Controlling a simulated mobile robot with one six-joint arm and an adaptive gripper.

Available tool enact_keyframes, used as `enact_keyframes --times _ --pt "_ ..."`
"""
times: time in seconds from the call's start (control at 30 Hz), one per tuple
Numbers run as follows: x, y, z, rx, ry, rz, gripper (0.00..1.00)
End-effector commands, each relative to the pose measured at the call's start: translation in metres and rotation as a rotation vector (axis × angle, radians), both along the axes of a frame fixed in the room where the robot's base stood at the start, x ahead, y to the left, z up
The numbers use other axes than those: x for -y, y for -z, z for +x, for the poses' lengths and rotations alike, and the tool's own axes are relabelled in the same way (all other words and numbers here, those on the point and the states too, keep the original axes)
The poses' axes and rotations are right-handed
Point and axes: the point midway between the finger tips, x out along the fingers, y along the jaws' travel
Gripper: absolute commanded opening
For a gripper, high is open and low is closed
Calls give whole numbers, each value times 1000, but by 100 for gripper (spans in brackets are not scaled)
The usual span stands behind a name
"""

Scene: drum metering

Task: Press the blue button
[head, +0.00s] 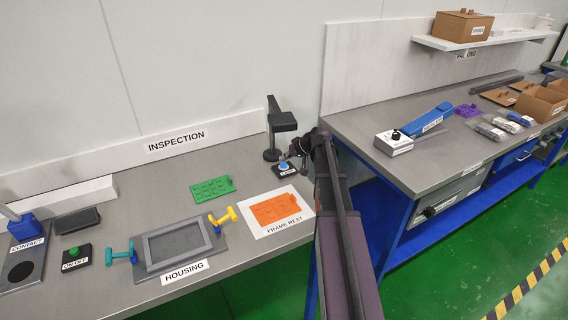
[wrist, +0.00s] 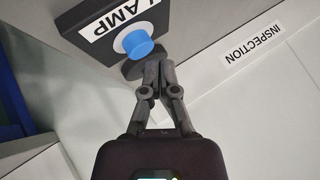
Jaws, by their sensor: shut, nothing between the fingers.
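The blue button (head: 284,165) sits on a small dark box labelled LAMP on the inspection bench. In the wrist view the blue button (wrist: 138,43) stands up from the box (wrist: 100,22), just beyond my fingertips and a little to their left. My gripper (wrist: 154,66) is shut with nothing between the fingers. In the head view my gripper (head: 290,157) is just above and beside the button, and my arm comes in from the lower right. I cannot tell whether the fingertips touch the button.
A dark lamp stand (head: 272,140) rises right behind the button. An orange plate (head: 275,209) on the frame rest, a green plate (head: 212,189) and the housing fixture (head: 177,246) lie nearer. A green on/off button (head: 74,253) is at the left. A second bench (head: 430,172) stands right.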

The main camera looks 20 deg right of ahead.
Motion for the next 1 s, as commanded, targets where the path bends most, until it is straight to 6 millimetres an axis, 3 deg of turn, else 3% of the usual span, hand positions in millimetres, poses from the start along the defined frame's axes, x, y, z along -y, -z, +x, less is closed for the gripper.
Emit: enact_keyframes --times 0.27,1.0 --pt "0 -7 0 0 0 0 0" --pt "1 -58 0 0 1 1 0"
